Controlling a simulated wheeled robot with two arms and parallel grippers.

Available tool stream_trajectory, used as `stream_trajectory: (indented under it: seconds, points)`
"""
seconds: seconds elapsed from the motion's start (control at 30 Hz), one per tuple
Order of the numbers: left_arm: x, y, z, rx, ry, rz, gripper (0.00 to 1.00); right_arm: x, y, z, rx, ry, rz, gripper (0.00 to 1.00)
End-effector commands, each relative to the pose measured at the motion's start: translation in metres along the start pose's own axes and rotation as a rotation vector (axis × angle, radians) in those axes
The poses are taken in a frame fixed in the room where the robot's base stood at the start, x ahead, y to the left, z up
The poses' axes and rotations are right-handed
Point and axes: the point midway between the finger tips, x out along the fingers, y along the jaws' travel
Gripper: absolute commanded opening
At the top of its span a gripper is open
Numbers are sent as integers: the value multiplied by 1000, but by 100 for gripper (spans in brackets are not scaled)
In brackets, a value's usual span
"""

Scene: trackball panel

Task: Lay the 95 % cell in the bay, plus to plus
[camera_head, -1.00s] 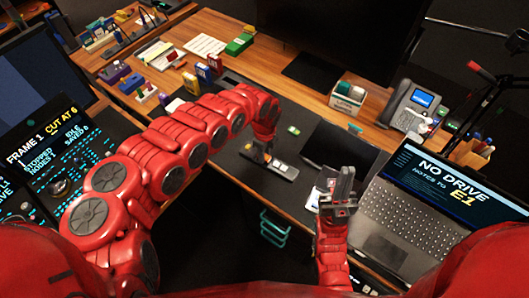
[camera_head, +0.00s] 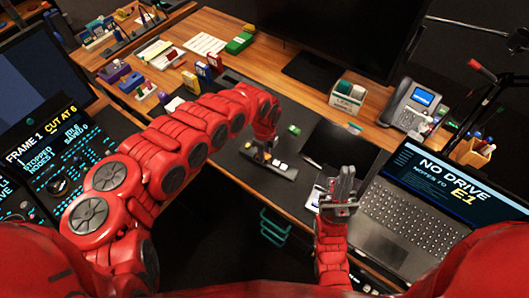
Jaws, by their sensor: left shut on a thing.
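My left gripper (camera_head: 263,151) reaches down over a dark, long tray-like holder (camera_head: 288,172) on the grey desk mat. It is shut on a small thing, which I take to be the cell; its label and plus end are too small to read. Small pale pieces (camera_head: 277,163) show on the holder beside the fingers. I cannot tell whether the held cell touches the holder. A small green item (camera_head: 294,129) lies on the mat behind, apart from the gripper. My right gripper (camera_head: 345,172) points up near the desk's front edge; its finger gap is unclear.
A laptop (camera_head: 410,217) stands at the right, with a black pad (camera_head: 343,148) left of it. A desk phone (camera_head: 409,106), a pen holder (camera_head: 472,152) and a card box (camera_head: 346,97) stand behind. Small boxes (camera_head: 203,76) stand at the back left.

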Motion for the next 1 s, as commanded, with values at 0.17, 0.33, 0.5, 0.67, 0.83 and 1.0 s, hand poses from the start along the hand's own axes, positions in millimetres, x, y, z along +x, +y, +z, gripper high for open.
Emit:
stream_trajectory:
  seconds: [0.17,0.33,0.5,0.67,0.83,1.0]
  points:
    - [2,0,0,0,0,0,0,-2,0,0,0,0,0,0]
    - [5,0,0,0,0,0,0,-4,0,1,0,0,0,0]
    - [7,0,0,0,0,0,0,-6,0,1,0,0,0,0]
    - [8,0,0,0,0,0,0,-6,0,1,0,0,0,0]
    - [8,0,0,0,0,0,0,-6,0,1,0,0,0,0]
    - [8,0,0,0,0,0,49,-6,0,1,0,0,0,0]
